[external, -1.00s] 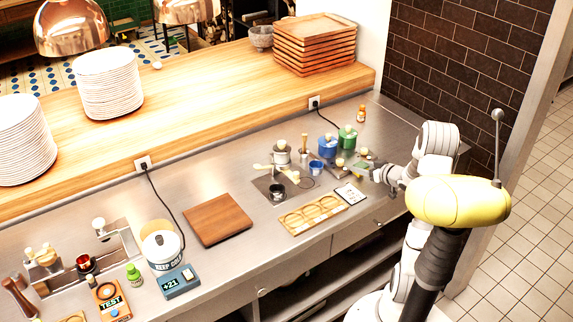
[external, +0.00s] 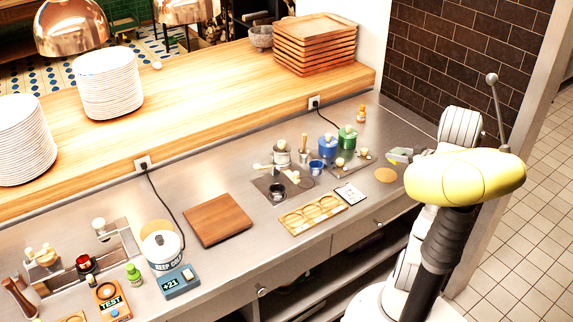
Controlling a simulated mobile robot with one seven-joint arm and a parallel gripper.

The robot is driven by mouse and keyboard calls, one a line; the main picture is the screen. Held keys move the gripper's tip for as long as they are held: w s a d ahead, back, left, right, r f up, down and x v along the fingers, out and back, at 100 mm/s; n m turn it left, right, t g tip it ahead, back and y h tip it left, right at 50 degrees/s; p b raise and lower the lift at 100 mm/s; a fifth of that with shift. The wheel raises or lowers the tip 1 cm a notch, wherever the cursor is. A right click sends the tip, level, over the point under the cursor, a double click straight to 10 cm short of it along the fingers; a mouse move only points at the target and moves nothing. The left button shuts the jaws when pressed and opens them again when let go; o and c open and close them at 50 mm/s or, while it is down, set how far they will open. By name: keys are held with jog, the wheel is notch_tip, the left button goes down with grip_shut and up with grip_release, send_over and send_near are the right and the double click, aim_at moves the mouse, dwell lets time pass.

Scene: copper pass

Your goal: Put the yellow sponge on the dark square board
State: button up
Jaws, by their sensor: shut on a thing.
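My gripper (external: 402,155) is above the counter at its right end, in front of my yellow arm link. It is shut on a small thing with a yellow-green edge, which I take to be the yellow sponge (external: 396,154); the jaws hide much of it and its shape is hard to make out. The dark brown square board (external: 218,219) lies flat on the counter, left of the middle, with nothing on it. My gripper is well to the right of this board.
Between them stand a wooden tray with round hollows (external: 313,214), a dark square plate with small cups (external: 268,187), a white card (external: 350,193), a blue pot (external: 328,145) and a green pot (external: 347,137). An orange disc (external: 386,175) lies below my gripper. A lidded white pot (external: 161,249) stands left of the board.

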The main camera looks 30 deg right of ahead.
jog(key=r, duration=0.8)
jog(key=shift+w+a+r, duration=0.15)
jog(key=shift+w+r, duration=0.05)
jog(key=w+a+n+g+y, duration=0.1)
jog(key=w+a+n+y, duration=0.35)
jog(key=w+a, duration=0.6)
jog(key=n+g+y+b, duration=0.3)
jog(key=n+g+y, duration=0.5)
jog(key=n, duration=0.1)
send_over(219, 216)
notch_tip(219, 216, down, 12)
jog(key=shift+s+d+f, duration=0.1)
jog(key=shift+d, duration=0.05)
jog(key=shift+a+f, duration=0.1)
jog(key=shift+a, duration=0.15)
jog(key=shift+f, duration=0.25)
notch_tip(219, 216, down, 4)
jog(key=shift+r+b, duration=0.25)
jog(key=shift+b, duration=0.35)
jog(key=shift+t, duration=0.3)
